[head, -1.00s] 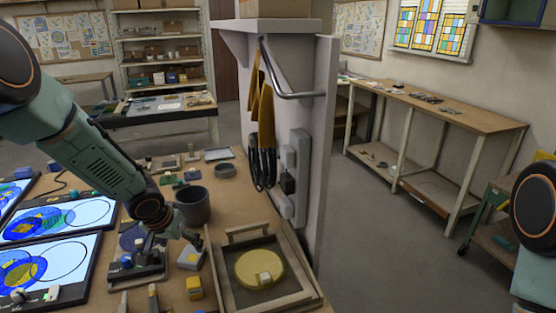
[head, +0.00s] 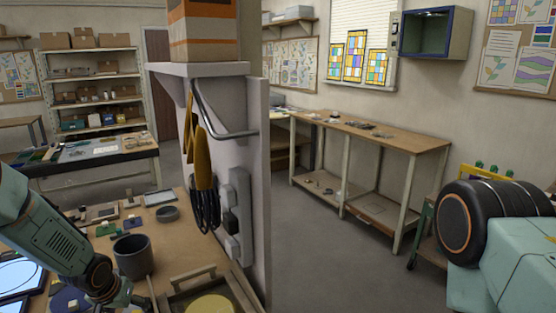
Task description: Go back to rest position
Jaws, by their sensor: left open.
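My left arm comes in from the left over the wooden workbench (head: 178,245). My left gripper (head: 128,302) is low at the bottom edge of the head view, beside a dark grey pot (head: 132,258) and partly cut off. It is open, and I see nothing held in it. My right arm shows only as a large joint and link at the right edge. My right gripper is out of view.
A wooden tray (head: 180,280) with a yellow disc (head: 211,305) lies on the bench, right of the gripper. A white partition (head: 257,190) with a hanging yellow cloth stands at the bench's right. Open floor (head: 325,265) lies beyond, before a long side table (head: 385,135).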

